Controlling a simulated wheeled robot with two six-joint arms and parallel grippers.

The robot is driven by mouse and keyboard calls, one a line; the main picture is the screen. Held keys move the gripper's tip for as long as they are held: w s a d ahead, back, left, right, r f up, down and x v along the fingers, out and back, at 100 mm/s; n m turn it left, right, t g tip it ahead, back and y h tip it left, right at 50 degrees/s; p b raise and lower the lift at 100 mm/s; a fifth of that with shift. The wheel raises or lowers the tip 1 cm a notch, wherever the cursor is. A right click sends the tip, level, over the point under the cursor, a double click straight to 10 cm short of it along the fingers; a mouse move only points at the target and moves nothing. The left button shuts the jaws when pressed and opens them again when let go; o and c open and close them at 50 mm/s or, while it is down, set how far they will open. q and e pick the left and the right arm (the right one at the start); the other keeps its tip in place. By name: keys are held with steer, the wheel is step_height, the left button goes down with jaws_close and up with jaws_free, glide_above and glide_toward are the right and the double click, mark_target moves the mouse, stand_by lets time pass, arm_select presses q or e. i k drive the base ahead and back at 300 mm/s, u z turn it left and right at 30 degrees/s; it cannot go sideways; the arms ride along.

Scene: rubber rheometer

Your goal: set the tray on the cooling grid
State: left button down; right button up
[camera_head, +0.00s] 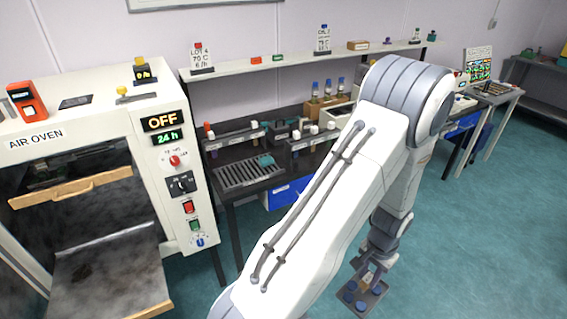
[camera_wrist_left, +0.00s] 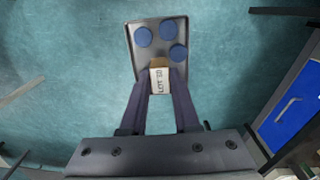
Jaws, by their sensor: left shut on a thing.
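The tray (camera_head: 362,298) is a small dark metal tray with three blue discs on it. It hangs above the green floor at the lower right of the head view. In the left wrist view the tray (camera_wrist_left: 137,60) shows its raised rim and a "LOT" tag (camera_wrist_left: 160,78) at its near edge. My left gripper (camera_head: 374,276) is shut on the tray at this tagged edge. The cooling grid (camera_head: 240,175) is a grey slatted rack on the dark bench, well left of the tray and apart from it. My right gripper is not in view.
The air oven (camera_head: 70,137), reading OFF, stands open at the left. A teal object (camera_head: 265,160) sits at the grid's back right. Racks of samples (camera_head: 235,135) stand behind the grid. A blue drawer (camera_head: 288,192) is under the bench. My arm hides part of the bench.

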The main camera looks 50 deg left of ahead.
mark_target(233, 175)
steer(key=u, duration=0.2)
steer(key=i, duration=0.9)
steer(key=u, duration=1.15)
steer(key=i, duration=1.05)
steer(key=u, duration=0.2)
